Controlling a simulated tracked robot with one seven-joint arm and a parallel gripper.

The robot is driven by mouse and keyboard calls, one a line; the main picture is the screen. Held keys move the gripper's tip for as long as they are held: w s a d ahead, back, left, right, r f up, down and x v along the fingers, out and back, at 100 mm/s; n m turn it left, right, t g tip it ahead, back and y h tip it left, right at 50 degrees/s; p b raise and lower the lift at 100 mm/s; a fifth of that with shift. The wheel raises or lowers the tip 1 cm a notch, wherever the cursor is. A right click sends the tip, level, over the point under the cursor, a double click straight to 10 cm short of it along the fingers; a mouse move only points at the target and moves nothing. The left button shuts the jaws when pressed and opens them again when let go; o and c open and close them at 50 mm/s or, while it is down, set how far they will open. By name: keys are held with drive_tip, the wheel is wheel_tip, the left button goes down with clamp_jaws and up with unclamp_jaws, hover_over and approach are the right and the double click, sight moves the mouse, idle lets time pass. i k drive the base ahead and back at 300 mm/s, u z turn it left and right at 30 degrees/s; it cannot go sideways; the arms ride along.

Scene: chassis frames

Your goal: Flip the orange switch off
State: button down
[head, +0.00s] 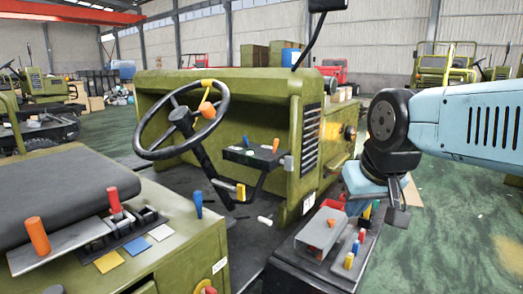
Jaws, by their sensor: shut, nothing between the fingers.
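Several orange controls show, and I cannot tell which one is the orange switch. A thick orange lever (38,236) stands upright on a grey plate on the left console. An orange knob (207,110) sits by the steering wheel. A small orange handle (276,145) stands on the dark panel under the dash. My gripper (398,215) hangs at the right, pointing down beside the right-hand control box, apart from all of these. It is shut and empty; its fingertips are small and dark here.
A dark steering wheel (182,120) stands in the middle. A red lever (114,200) and a blue lever (198,204) rise from the left console. A grey control box (322,230) with coloured switches stands left of my gripper. Green floor (450,235) lies open at right.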

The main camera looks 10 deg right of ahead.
sight(276, 142)
drive_tip(key=u, duration=1.55)
drive_tip(key=k, duration=1.1)
drive_tip(key=z, duration=0.6)
drive_tip(key=i, duration=1)
drive_tip(key=z, duration=0.1)
